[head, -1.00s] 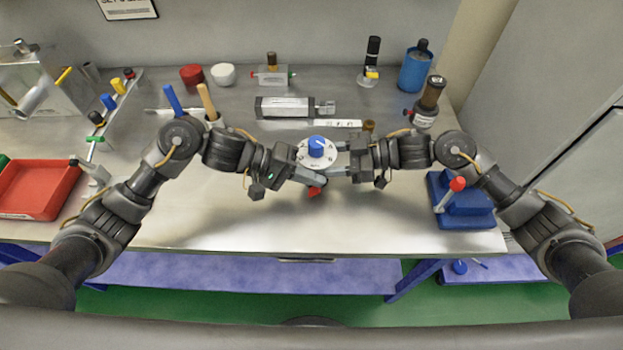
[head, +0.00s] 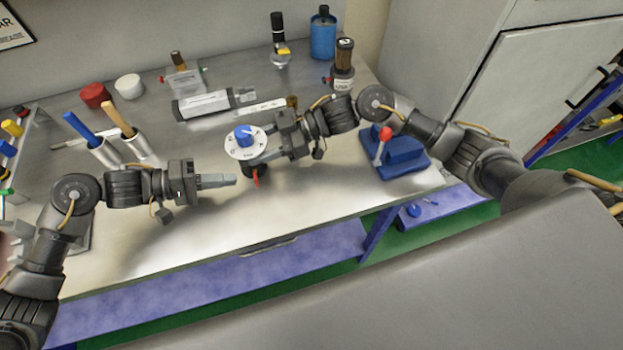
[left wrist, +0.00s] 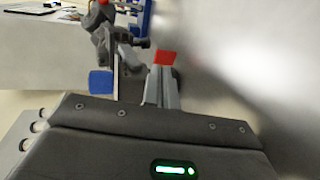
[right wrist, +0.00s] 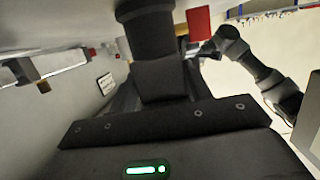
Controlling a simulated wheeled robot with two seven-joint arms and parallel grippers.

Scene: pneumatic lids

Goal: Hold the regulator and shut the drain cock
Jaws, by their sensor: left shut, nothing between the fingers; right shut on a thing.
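The regulator, with a blue knob (head: 243,136) and a white numbered dial (head: 246,152), is held above the table. My right gripper (head: 270,152) is shut on its dark body, which fills the middle of the right wrist view (right wrist: 146,35). The red drain cock lever (head: 256,178) sticks out below the dial. It shows in the left wrist view (left wrist: 165,57) just beyond the fingertips and in the right wrist view (right wrist: 198,22). My left gripper (head: 232,180) is shut and empty, left of the lever, with a small gap visible in the head view.
A grey cylinder (head: 203,104) lies behind the regulator. Blue and wooden-handled tools stand in holders (head: 138,149) behind my left arm. A blue block with a red-tipped lever (head: 404,150) sits at right. The front table middle is clear.

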